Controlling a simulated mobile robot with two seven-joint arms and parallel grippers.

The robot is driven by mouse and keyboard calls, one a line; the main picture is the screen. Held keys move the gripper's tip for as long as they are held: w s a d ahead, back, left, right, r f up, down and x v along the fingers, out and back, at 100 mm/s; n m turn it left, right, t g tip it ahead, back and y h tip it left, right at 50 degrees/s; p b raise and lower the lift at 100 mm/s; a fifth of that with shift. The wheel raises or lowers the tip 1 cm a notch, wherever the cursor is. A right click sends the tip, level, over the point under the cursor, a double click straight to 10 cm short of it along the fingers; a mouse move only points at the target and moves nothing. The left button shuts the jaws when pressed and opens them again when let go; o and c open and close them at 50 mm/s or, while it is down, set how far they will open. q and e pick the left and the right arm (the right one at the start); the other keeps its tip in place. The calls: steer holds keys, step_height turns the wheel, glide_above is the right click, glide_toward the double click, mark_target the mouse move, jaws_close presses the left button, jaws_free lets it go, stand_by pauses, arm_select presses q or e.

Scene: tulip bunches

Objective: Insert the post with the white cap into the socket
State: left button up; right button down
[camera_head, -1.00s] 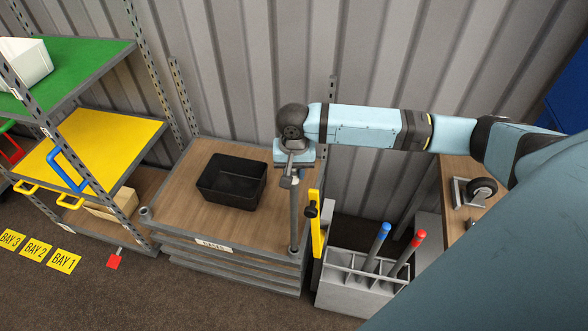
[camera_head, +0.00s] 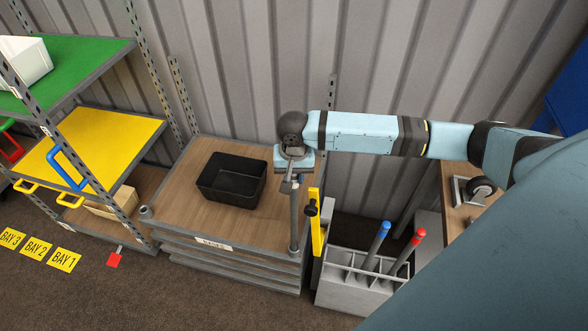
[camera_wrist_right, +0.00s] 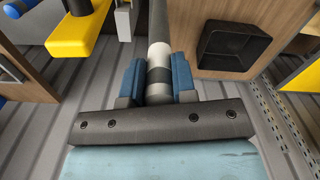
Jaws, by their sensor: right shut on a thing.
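My right gripper (camera_head: 291,183) points down over the front right corner of the stacked wooden-topped bases (camera_head: 190,205). It is shut on a grey post (camera_head: 294,222), which stands close to upright below it. In the right wrist view the post's white cap (camera_wrist_right: 158,54) shows between the blue fingers of my right gripper (camera_wrist_right: 156,80). The post's lower end meets the corner of the top base in the head view. The socket there is hidden, so I cannot tell how deep the post sits. My left gripper is not in view.
A black bin (camera_head: 232,180) sits on the top base. A yellow upright part (camera_head: 317,222) stands just right of the post. A grey divided box (camera_head: 355,285) holds blue-capped and red-capped posts. A shelf rack (camera_head: 100,130) stands at left.

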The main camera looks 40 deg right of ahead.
steer(key=shift+f, duration=1.35)
steer(key=c, duration=0.8)
jaws_free()
steer(key=shift+c, duration=0.2)
steer(key=shift+f, duration=0.1)
steer(key=shift+r, duration=2.55)
